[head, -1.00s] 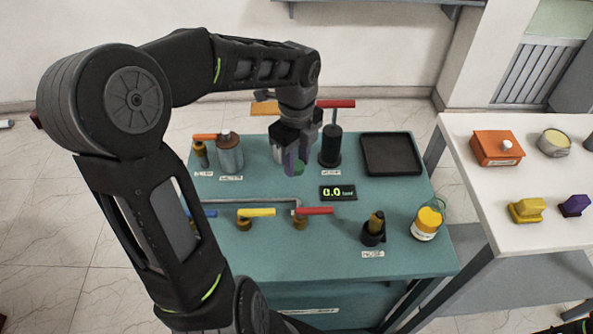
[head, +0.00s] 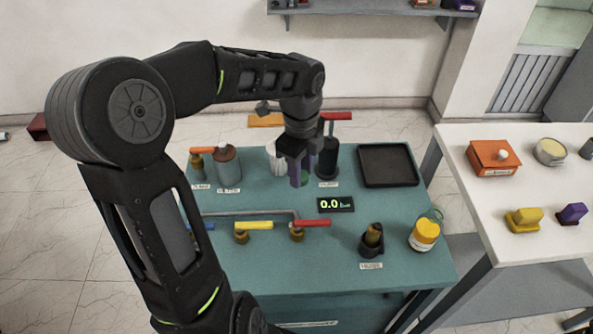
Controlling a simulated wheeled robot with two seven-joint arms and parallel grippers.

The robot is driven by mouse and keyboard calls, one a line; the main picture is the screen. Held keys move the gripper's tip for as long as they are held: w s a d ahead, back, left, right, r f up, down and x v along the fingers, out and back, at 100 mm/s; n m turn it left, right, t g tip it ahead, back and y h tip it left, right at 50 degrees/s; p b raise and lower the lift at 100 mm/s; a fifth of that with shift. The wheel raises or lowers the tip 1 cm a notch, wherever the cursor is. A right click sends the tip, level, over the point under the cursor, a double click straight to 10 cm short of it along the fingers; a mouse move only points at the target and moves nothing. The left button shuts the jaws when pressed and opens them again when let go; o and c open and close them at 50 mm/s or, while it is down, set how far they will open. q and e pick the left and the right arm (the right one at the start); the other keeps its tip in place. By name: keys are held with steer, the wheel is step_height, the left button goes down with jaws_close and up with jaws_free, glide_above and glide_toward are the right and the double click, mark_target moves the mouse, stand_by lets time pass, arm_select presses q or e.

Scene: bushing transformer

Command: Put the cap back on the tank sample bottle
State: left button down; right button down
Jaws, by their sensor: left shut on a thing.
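My left gripper (head: 299,182) is low over the back middle of the teal table (head: 300,265). It is shut on a small green thing (head: 305,180), mostly hidden by the fingers; I cannot tell whether it is the cap. A whitish vessel (head: 275,158) stands just behind and left of the gripper, partly hidden. A clear bottle with yellow contents (head: 425,232) stands at the table's right front. I cannot read a label naming the tank sample bottle. My right gripper is not in view.
A grey canister (head: 227,168) stands back left and a black cylinder with a red handle (head: 327,158) is just right of the gripper. A black tray (head: 388,165) lies back right. A display (head: 336,204) and coloured valve levers (head: 254,226) lie in front.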

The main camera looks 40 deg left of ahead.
arm_select(q)
steer(key=w+d+f+n, duration=0.1)
steer(key=w+d+n, duration=0.2)
steer(key=d+n, duration=0.1)
steer(key=w+d+f+n, duration=0.1)
steer(key=w+d+n, duration=0.2)
steer(key=n, duration=0.3)
steer(key=w+d+f+n, duration=0.1)
steer(key=w+d+n, duration=0.3)
steer(key=d+n, duration=0.1)
steer(key=shift+d+f+n, duration=0.1)
steer(key=shift+d+n, duration=0.15)
steer(key=shift+n, duration=0.15)
steer(key=shift+w+d+f+n, duration=0.1)
steer(key=shift+w+d+n, duration=0.15)
steer(key=shift+d+n, duration=0.35)
steer(key=shift+a, duration=0.1)
